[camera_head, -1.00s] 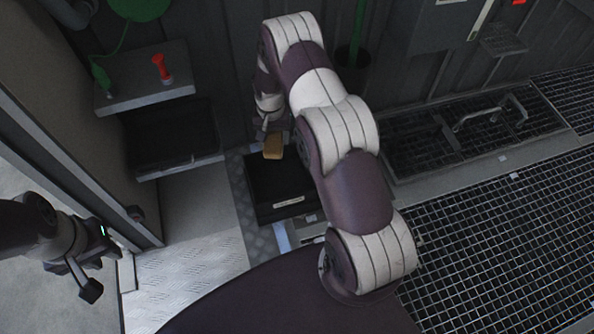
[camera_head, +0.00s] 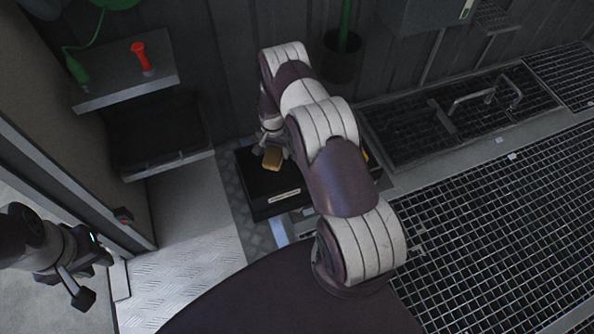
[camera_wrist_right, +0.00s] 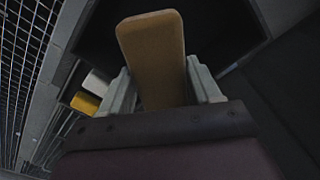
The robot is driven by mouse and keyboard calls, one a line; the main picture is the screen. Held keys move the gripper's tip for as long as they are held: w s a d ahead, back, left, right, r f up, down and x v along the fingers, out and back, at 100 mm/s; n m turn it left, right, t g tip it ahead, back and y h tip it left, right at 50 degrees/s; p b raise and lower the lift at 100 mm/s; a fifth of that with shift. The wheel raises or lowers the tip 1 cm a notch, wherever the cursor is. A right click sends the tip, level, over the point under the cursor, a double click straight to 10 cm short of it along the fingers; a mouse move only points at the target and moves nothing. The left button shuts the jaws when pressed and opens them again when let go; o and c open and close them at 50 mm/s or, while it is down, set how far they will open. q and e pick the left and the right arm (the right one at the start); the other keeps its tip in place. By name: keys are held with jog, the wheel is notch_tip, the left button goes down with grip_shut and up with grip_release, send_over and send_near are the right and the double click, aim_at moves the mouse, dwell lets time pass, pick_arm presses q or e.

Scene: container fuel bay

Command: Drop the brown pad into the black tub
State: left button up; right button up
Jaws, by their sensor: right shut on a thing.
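The brown pad (camera_head: 272,159) is held in my right gripper (camera_head: 268,146) above the black tub (camera_head: 254,205), which has a pale label on its front. In the right wrist view the pad (camera_wrist_right: 152,55) stands out between both fingers (camera_wrist_right: 163,90), with the dark inside of the tub (camera_wrist_right: 220,28) behind it. My right arm hides part of the tub's right side. My left gripper (camera_head: 84,276) hangs at the lower left, far from the tub; its jaw opening is unclear.
A shelf (camera_head: 125,85) with a red-handled item (camera_head: 143,57) stands left of the tub, over a dark tray (camera_head: 160,140). A dark bin (camera_head: 343,58) stands behind my right arm. A yellow thing (camera_wrist_right: 85,103) lies beside the tub. Metal grating (camera_head: 490,220) spreads right.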

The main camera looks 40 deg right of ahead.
jog(key=o, duration=1.1)
jog(key=shift+o, duration=0.2)
jog(key=shift+r, duration=0.1)
notch_tip(320, 180, up, 13)
jog(key=p, duration=0.6)
